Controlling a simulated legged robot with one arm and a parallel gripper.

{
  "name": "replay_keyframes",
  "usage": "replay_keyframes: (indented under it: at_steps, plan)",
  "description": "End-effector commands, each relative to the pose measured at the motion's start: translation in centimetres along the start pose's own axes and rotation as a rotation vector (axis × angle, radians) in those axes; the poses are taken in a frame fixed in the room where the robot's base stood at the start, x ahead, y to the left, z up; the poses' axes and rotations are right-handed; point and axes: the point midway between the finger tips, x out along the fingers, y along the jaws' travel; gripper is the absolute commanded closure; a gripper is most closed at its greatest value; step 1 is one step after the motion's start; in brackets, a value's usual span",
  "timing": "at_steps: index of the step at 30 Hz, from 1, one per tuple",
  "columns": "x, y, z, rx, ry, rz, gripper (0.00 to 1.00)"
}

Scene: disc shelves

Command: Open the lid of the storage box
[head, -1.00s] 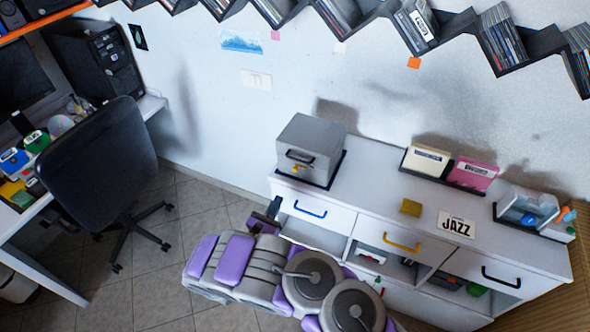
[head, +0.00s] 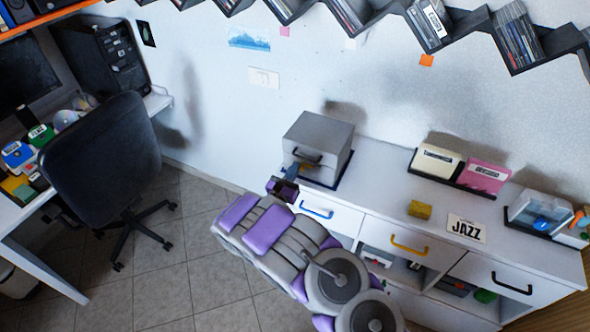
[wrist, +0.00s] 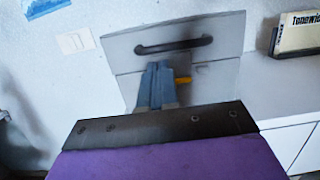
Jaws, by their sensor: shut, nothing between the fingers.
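The grey storage box (head: 325,131) stands on a dark base on the left end of the white cabinet, with its lid down. In the wrist view, its front (wrist: 215,75) has a dark bar handle (wrist: 173,45) and a small yellow part (wrist: 184,80) below it. My gripper (head: 291,171) is at the front of the box, just below the handle. In the wrist view, my blue-grey fingertips (wrist: 158,66) are together and empty, left of the yellow part. I cannot tell whether they touch the box.
The cabinet top (head: 375,165) is clear just right of the box. Farther right are a yellow block (head: 419,209), a JAZZ card (head: 466,228) and a dark disc holder (head: 450,176). Drawers with blue and yellow handles are below. A black chair (head: 100,150) stands left on the tiled floor.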

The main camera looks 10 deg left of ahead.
Motion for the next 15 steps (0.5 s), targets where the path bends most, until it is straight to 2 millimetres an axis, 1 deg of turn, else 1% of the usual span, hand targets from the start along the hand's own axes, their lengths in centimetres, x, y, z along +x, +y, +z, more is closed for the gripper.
replay_keyframes:
  at_steps: [6, 15]
  plan:
    - [0.65, -0.25, 0.58, 0.002, 0.001, -0.002, 1.0]
    - [0.66, -0.32, 0.59, 0.001, 0.002, -0.002, 1.0]
